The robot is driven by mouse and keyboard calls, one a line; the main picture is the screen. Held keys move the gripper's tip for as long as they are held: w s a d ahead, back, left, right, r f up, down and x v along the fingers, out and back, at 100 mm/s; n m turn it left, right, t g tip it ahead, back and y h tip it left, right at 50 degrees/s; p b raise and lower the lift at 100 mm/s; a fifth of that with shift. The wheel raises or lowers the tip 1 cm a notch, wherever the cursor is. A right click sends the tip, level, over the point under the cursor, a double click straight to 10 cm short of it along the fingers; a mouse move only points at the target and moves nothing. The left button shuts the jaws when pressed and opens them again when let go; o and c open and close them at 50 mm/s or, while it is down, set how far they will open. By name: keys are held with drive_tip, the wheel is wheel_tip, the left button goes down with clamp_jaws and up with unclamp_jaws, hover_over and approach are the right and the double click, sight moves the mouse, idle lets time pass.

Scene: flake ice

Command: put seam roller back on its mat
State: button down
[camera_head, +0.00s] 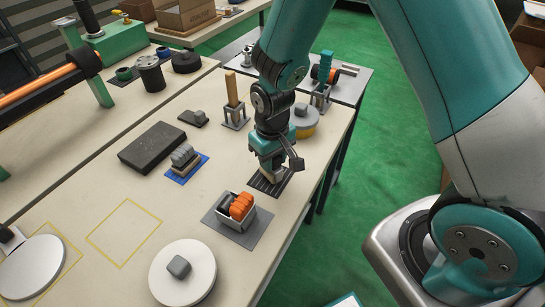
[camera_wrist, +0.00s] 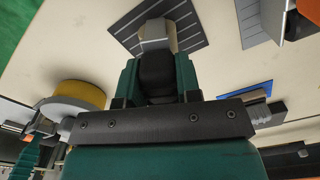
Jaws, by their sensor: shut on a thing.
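My gripper (camera_head: 272,165) is low over the dark striped mat (camera_head: 273,190) near the table's right edge. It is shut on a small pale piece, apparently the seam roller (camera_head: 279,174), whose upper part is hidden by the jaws. In the wrist view, my gripper (camera_wrist: 157,62) holds the roller (camera_wrist: 157,35) by a dark part, with its pale grey end showing past the fingers. The grey striped mat (camera_wrist: 203,28) shows behind it. The roller's end overlaps the mat in both views; I cannot tell whether it touches it.
A grey tray with orange rolls (camera_head: 238,207) stands nearer on its own mat. A blue mat with a grey brush-like tool (camera_head: 185,160) lies left. A wooden-handled tool in a stand (camera_head: 232,103) and a yellow-and-white round container (camera_head: 305,124) stand close behind my gripper.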

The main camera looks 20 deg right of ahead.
drive_tip(key=shift+f, duration=0.15)
drive_tip(key=c, duration=0.7)
unclamp_jaws()
drive_tip(key=shift+c, duration=0.2)
drive_tip(key=shift+r+p, duration=3.35)
drive_tip(key=shift+r, duration=0.7)
wheel_tip(320, 180, up, 17)
drive_tip(key=b, duration=0.1)
drive_tip(key=shift+r, duration=0.2)
drive_tip(key=shift+s, duration=0.1)
